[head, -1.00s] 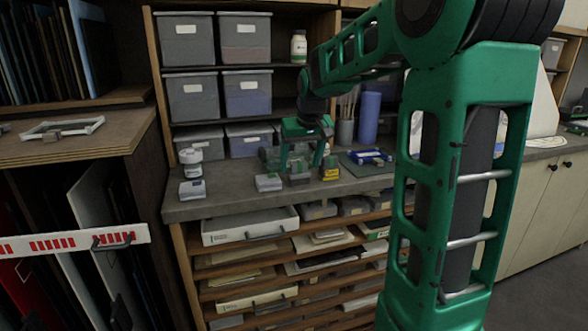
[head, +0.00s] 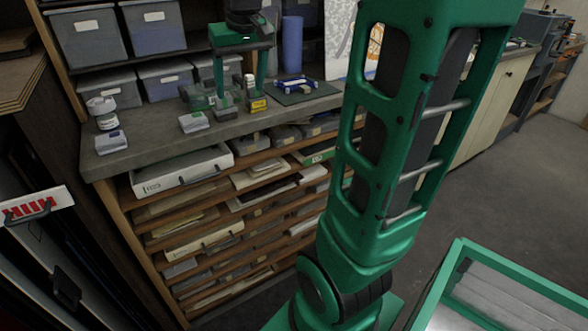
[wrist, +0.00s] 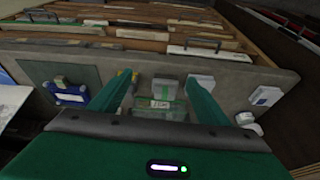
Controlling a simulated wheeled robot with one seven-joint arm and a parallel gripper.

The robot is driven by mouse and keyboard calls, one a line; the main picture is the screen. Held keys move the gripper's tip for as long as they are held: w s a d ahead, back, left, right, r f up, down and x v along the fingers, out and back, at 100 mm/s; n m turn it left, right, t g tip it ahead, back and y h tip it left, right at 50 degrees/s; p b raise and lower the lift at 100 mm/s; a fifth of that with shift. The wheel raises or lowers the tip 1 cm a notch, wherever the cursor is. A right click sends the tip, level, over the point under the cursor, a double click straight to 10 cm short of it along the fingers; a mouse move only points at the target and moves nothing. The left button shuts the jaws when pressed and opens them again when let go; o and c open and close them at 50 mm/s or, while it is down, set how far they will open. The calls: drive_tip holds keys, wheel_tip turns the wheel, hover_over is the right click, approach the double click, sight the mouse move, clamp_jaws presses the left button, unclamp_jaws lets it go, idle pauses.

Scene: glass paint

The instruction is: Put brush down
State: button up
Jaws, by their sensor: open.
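My gripper (head: 241,90) is over the grey counter with its fingers pointing down. In the wrist view my gripper (wrist: 160,80) is open, with a clear gap between its fingers. A small grey block (wrist: 165,88) and a clear greenish box with a label (wrist: 160,110) show between and below the fingers, apparently not gripped. A yellow-marked block (head: 257,104) stands by the right finger in the head view. Another grey block (head: 193,122) lies to the left. I cannot make out for certain which thing is the brush; none is seen held.
A green mat (head: 318,92) with a blue-and-white item (head: 294,84) lies right of the gripper. A blue roll (head: 291,45) stands behind it. A white-lidded jar (head: 103,112) and a block (head: 110,142) are at the counter's left end. Storage bins (head: 158,36) stand behind.

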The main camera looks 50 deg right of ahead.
drive_tip(key=s+a+f+m+g, duration=0.1)
drive_tip(key=s+f, duration=0.4)
drive_tip(key=s, duration=0.3)
drive_tip(key=s+a+f+g+y, duration=0.1)
drive_tip(key=s+a+f, duration=0.1)
drive_tip(key=s+f, duration=0.3)
drive_tip(key=s+a+f+m+g, duration=0.1)
drive_tip(key=s+f, duration=0.4)
drive_tip(key=s, duration=0.8)
drive_tip(key=shift+a+f+m+g, duration=0.25)
drive_tip(key=shift+a+m+g, duration=0.05)
drive_tip(key=shift+a, duration=0.1)
drive_tip(key=shift+w+f, duration=0.2)
drive_tip(key=shift+w, duration=0.3)
